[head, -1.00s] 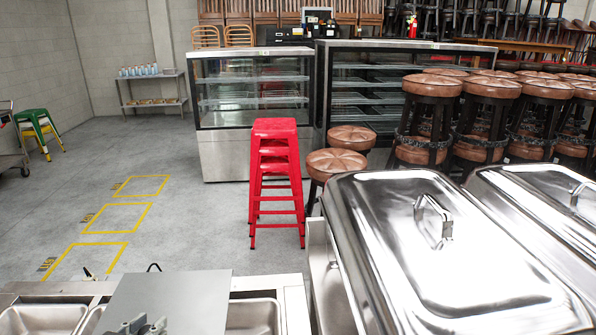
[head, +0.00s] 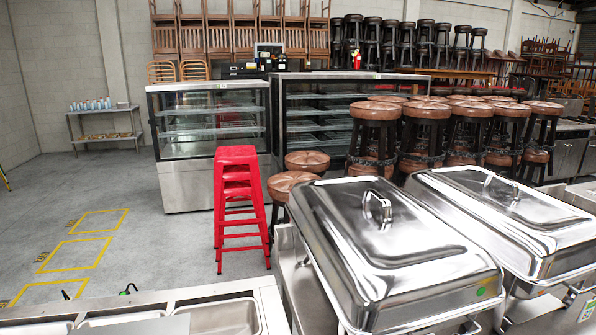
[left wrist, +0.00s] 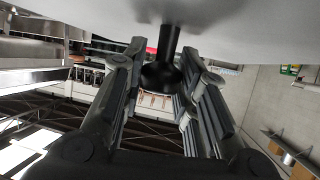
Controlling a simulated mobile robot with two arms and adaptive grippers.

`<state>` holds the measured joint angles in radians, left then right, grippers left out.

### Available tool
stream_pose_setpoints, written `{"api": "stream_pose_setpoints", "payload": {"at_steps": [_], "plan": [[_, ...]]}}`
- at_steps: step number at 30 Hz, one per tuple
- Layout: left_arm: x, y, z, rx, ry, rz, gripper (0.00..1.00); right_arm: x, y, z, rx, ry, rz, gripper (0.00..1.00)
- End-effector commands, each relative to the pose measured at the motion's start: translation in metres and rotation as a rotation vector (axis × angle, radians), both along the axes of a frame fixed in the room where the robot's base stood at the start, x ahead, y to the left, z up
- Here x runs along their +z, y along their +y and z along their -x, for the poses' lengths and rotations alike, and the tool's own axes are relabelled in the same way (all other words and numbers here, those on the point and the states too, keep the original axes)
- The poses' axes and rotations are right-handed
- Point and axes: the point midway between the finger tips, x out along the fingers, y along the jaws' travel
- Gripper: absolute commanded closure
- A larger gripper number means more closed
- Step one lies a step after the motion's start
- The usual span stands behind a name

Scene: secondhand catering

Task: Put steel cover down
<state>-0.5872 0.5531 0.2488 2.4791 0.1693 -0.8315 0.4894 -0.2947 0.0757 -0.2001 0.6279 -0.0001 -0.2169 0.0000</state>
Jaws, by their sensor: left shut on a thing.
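In the left wrist view, a pale, smooth steel cover (left wrist: 250,25) fills the top of the picture, with a black knob (left wrist: 165,65) on the side facing the camera. My left gripper (left wrist: 160,80) has its fingers on either side of this knob and is shut on it. In the head view only a small grey strip of the cover (head: 155,326) shows at the bottom edge. My left gripper is out of the head view. My right gripper is in no view.
A steel counter with open pan wells (head: 225,317) runs along the bottom left. Two chafing dishes with domed lids, the nearer one (head: 385,245) and a farther one (head: 510,215), fill the right. Red stacked stools (head: 238,205) stand behind the counter.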

Motion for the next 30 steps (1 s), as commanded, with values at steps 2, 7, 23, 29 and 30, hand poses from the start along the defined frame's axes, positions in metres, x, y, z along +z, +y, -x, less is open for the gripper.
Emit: {"api": "stream_pose_setpoints", "payload": {"at_steps": [2,7,23,29,30], "plan": [[-0.004,-0.006,-0.001,0.006,-0.005,0.003,1.0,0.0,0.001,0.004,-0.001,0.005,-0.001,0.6],[-0.016,-0.022,-0.004,0.017,-0.004,0.004,1.0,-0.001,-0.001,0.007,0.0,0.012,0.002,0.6],[-0.017,-0.169,-0.032,-0.014,-0.012,0.007,1.0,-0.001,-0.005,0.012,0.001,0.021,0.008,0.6],[0.018,-0.231,-0.039,-0.048,-0.012,0.005,1.0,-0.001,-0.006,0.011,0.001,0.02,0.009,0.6],[0.025,-0.241,-0.039,-0.052,-0.011,0.005,1.0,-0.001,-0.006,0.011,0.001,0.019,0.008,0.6]]}}
